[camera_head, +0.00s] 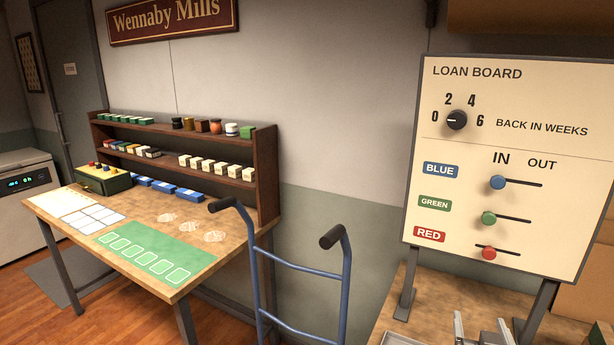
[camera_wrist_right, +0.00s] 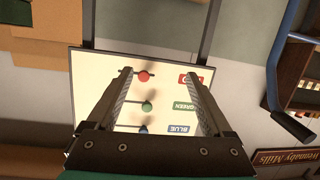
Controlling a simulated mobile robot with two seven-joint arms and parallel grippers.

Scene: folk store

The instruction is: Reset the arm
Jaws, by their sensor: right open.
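My right gripper (camera_head: 482,328) shows at the bottom edge of the head view, in front of the loan board (camera_head: 468,135). Its fingers are apart with nothing between them. In the right wrist view the open gripper (camera_wrist_right: 168,75) faces the board, which appears upside down behind the fingers. The board's blue knob (camera_head: 498,182) and green knob (camera_head: 488,218) sit at the left, IN end of their slots. The red knob (camera_head: 489,252) sits a little in from the left end of its slot. The black dial (camera_head: 456,120) has its mark toward 0. My left gripper is not in view.
The board stands on a wooden table (camera_head: 397,307) on metal legs. A blue hand truck (camera_head: 302,268) stands left of it. Further left is a worktable (camera_head: 152,262) with a green mat and a shelf (camera_head: 266,180) of small goods. Cardboard boxes (camera_head: 585,290) are behind the board at right.

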